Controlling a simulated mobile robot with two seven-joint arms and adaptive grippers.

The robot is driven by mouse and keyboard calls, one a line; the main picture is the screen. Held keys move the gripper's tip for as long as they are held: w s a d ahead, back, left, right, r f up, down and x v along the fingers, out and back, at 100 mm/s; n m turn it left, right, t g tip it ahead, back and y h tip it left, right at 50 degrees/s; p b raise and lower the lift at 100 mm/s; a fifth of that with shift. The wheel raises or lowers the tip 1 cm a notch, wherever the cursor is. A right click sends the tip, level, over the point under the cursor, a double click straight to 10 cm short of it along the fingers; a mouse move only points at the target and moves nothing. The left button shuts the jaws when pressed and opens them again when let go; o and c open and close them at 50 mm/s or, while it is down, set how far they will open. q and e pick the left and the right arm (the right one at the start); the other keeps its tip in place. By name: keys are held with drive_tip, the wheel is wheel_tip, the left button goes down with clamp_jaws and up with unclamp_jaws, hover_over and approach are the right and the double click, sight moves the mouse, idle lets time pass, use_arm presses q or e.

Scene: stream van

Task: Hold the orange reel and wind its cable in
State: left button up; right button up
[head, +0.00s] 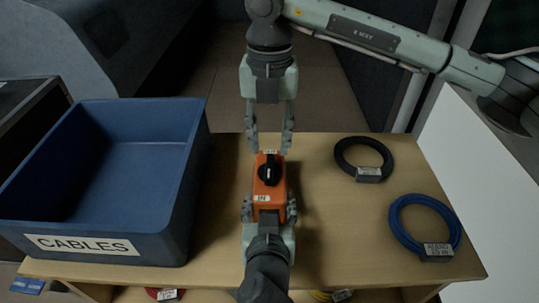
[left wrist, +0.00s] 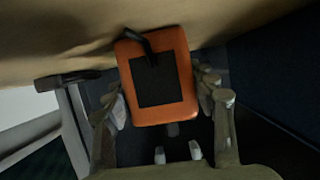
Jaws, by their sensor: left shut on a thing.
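The orange reel (head: 277,188) stands at the middle of the wooden table, with a black knob on top and an "IN" label on its near end. A second label at its far end is too small to read. My left gripper (head: 269,204), from the near side, is shut on the reel. The left wrist view shows the orange reel (left wrist: 184,58) between the fingers, with a dark square panel facing the camera. My right gripper (head: 270,150) is open and empty, pointing at the reel's far end with its fingers apart. I cannot make out the reel's cable with certainty.
A blue bin (head: 175,215) labelled "CABLES" stands on the left of the table (head: 335,250) and looks empty. A black cable coil (head: 343,156) and a blue cable coil (head: 399,228), both tagged, lie at right. A white panel (head: 475,180) edges the right side.

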sight(269, 165)
use_arm(q)
drive_tip(key=shift+r, duration=0.1)
use_arm(e)
wheel_tip(269, 165, up, 6)
drive_tip(key=shift+r, duration=0.2)
use_arm(q)
drive_tip(key=o, duration=1.4)
drive_tip(key=shift+c, duration=0.2)
